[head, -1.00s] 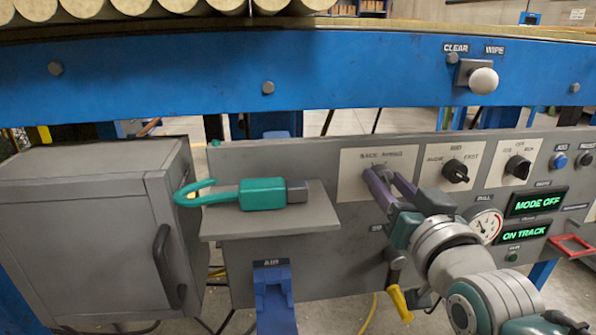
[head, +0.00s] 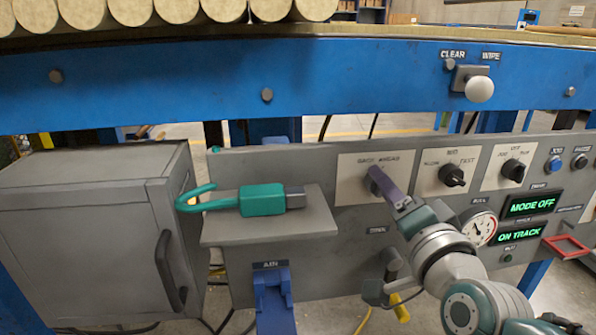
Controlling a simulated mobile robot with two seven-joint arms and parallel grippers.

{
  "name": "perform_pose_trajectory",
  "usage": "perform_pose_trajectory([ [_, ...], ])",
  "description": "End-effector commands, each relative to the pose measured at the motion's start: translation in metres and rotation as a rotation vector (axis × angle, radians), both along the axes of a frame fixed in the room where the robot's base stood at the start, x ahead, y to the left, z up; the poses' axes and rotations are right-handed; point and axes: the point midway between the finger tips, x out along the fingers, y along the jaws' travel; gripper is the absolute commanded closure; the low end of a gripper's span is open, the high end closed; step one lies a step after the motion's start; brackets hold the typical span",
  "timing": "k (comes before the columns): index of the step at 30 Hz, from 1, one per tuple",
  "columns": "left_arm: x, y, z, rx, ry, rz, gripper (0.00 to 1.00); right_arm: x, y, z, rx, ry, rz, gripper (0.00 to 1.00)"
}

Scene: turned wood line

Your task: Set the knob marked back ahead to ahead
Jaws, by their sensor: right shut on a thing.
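The knob marked back ahead is on a pale plate (head: 350,185) on the grey panel. My right gripper (head: 378,180) is at this plate, its purple fingers shut on the knob. The fingers cover nearly all of the knob, so I cannot read which way it points. The words BACK and AHEAD show above the fingers. My left gripper is not in view.
Two more black knobs (head: 452,175) (head: 514,171) sit close to the right, with a dial (head: 480,229) below. A shelf (head: 320,222) with a green-handled hook tool (head: 262,200) juts out left of my gripper. A grey cabinet (head: 80,230) stands at far left.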

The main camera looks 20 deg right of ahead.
Motion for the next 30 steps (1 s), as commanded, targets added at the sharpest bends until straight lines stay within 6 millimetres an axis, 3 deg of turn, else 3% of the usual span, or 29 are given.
perform_pose_trajectory([
  [12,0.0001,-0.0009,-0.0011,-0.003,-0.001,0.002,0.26,-0.0002,-0.0002,-0.0009,0.179,-0.043,0.0,1.0],
  [28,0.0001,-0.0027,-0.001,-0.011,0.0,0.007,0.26,-0.0002,-0.0004,-0.0008,0.206,-0.05,0.0,1.0],
  [29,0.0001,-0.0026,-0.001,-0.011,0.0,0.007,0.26,-0.0002,-0.0004,-0.0008,0.206,-0.05,0.0,0.55],
  [30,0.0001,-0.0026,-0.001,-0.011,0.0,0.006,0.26,-0.0002,-0.0003,-0.0007,0.206,-0.05,0.0,0.51],
])
